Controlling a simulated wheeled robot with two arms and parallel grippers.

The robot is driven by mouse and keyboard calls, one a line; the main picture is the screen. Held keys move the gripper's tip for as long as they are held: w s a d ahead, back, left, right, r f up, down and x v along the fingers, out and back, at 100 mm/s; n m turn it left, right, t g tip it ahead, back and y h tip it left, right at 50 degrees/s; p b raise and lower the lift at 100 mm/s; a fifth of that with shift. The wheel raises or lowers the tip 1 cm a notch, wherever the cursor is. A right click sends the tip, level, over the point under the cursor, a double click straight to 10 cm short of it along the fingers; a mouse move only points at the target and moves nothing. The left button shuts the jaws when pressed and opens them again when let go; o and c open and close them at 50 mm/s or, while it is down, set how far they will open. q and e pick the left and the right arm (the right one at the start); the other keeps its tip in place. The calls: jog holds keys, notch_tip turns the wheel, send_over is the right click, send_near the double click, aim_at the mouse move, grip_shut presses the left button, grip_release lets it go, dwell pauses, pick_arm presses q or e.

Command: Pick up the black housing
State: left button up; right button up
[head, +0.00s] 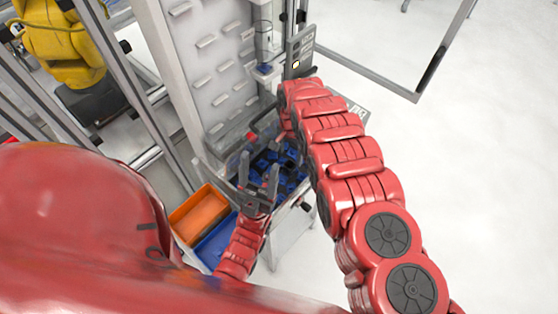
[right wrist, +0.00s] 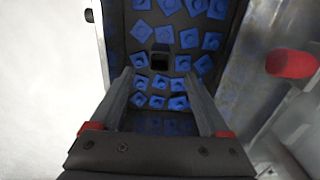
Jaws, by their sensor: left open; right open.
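The black housing (right wrist: 159,60) is a small dark square piece among several blue pieces (right wrist: 190,38) in a dark bin (right wrist: 118,45) in the right wrist view. My right gripper (right wrist: 160,75) is open, its fingers reaching over the bin on either side of the housing's line, with nothing between them. How far above the housing they are is hard to tell. In the head view the bin's blue contents (head: 287,165) show, partly hidden by my grippers. My left gripper (head: 259,163) is open and empty in front of the bin. I cannot make out the housing in the head view.
An orange bin (head: 200,212) and a blue bin (head: 214,246) stand left of my left wrist. A tall grey panel (head: 212,65) rises behind the parts bin. A yellow robot arm (head: 62,45) is beyond the frame at upper left. Open floor lies right.

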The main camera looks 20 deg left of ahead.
aim_at(290, 165)
notch_tip(290, 165, down, 3)
jog(key=shift+d+f+b, duration=0.15)
jog(key=shift+b, duration=0.85)
notch_tip(290, 165, down, 4)
jog(key=b, duration=0.3)
jog(key=shift+f, duration=0.25)
jog(key=shift+r, duration=0.2)
grip_shut()
